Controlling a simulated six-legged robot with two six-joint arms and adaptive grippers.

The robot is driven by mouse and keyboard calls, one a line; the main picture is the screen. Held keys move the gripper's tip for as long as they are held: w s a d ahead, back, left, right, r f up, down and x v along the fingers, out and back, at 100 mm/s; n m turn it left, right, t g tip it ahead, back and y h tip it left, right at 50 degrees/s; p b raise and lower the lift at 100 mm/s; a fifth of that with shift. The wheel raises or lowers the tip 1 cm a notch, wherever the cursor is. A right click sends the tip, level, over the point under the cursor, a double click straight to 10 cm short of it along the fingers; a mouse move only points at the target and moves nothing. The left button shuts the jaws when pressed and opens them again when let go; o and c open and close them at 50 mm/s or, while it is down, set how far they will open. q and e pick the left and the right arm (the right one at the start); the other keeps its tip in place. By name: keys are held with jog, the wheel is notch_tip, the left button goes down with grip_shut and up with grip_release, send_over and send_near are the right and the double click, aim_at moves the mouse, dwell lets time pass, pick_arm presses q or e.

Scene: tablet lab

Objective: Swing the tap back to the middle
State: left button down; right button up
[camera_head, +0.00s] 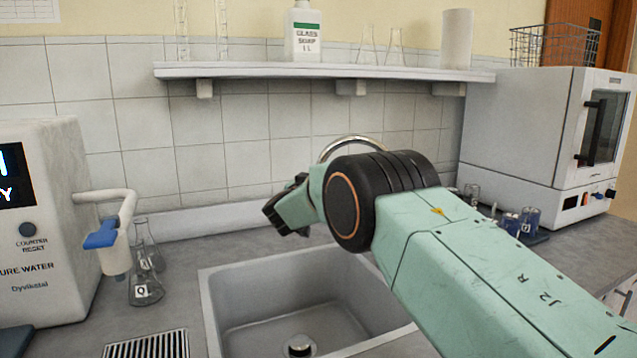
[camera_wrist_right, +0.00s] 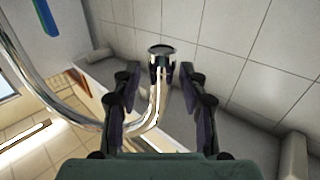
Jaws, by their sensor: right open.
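The chrome tap shows in the head view as a curved arch (camera_head: 352,140) rising behind my right arm. The arm hides its lower part. In the right wrist view the shiny tap pipe (camera_wrist_right: 101,126) curves in from the left, and its dark-ended tip (camera_wrist_right: 162,62) stands between my fingers. My right gripper (camera_wrist_right: 162,84) is open, one finger on each side of the pipe. I cannot tell whether either finger touches it. In the head view my right arm crosses over the sink (camera_head: 232,271) from the right. My left gripper is not in view.
A pure water machine (camera_head: 50,215) with a jutting spout stands at the left, with glass flasks (camera_head: 146,285) beside it. A shelf (camera_head: 310,70) with bottles runs above.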

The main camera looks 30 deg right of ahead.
jog(key=shift+f, duration=0.1)
jog(key=shift+w+d+f, duration=0.1)
jog(key=shift+w+f, duration=0.05)
jog(key=shift+w, duration=0.05)
jog(key=shift+s+r, duration=0.15)
jog(key=shift+r, duration=0.05)
jog(key=c, duration=0.6)
jog(key=shift+f, duration=0.15)
grip_shut()
